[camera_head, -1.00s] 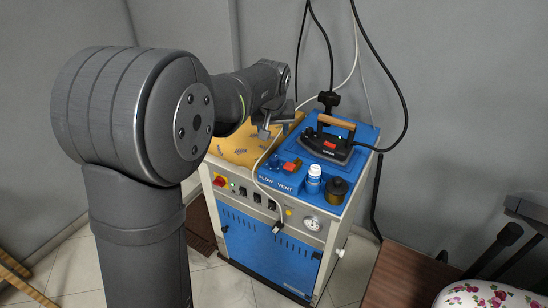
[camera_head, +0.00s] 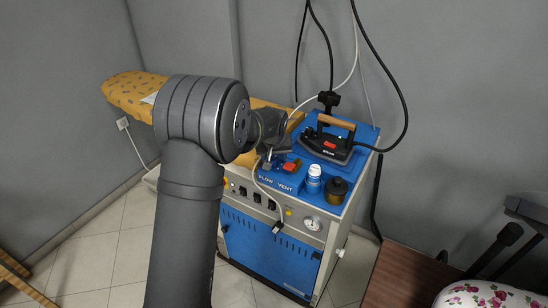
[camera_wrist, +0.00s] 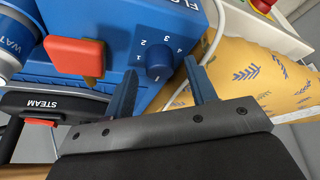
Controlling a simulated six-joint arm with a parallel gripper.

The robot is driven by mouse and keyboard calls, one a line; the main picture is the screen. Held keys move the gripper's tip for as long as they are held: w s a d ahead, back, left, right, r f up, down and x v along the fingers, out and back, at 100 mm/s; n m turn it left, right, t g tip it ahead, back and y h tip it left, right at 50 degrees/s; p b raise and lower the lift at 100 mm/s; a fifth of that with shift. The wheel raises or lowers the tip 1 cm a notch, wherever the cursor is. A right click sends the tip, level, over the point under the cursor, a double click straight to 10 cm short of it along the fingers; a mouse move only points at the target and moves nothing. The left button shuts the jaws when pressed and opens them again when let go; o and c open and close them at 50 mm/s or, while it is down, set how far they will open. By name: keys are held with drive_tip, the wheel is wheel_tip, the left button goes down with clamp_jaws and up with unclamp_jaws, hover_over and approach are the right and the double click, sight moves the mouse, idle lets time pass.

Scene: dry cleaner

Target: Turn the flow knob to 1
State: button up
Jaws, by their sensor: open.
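The blue round flow knob (camera_wrist: 159,60) shows in the wrist view on a blue control box, with the numbers 1 to 4 around it. A small white mark shows on the knob's lower face; its exact setting is hard to read. My gripper (camera_wrist: 161,70) is open, with one dark blue finger to each side of the knob's near side. The fingertips look close to the knob, but I cannot tell whether they touch it. In the head view my gripper (camera_head: 268,163) is over the box's FLOW side, and the knob is hard to make out.
A red vent lever (camera_wrist: 75,55) is left of the knob in the wrist view. The steam iron (camera_head: 328,145), white-blue bottle (camera_head: 314,180) and dark-amber jar (camera_head: 336,190) stand on the blue top. A white cable (camera_head: 262,183) hangs down the front. The yellow ironing board (camera_head: 128,92) lies behind my arm.

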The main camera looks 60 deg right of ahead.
drive_tip(key=shift+d+f, duration=0.15)
drive_tip(key=shift+f, duration=0.25)
drive_tip(key=c, duration=1)
drive_tip(key=shift+o, duration=0.2)
drive_tip(key=shift+w+m, duration=0.1)
drive_tip(key=shift+m, duration=0.2)
drive_tip(key=m+g, duration=0.1)
drive_tip(key=m, duration=0.1)
drive_tip(key=m+g, duration=0.1)
drive_tip(key=m, duration=0.2)
drive_tip(key=shift+w+h, duration=0.2)
drive_tip(key=shift+h, duration=0.1)
drive_tip(key=m+g, duration=0.1)
drive_tip(key=m, duration=0.2)
drive_tip(key=m+g, duration=0.1)
drive_tip(key=m, duration=0.2)
drive_tip(key=shift+w+g, duration=0.1)
drive_tip(key=shift+g, duration=0.2)
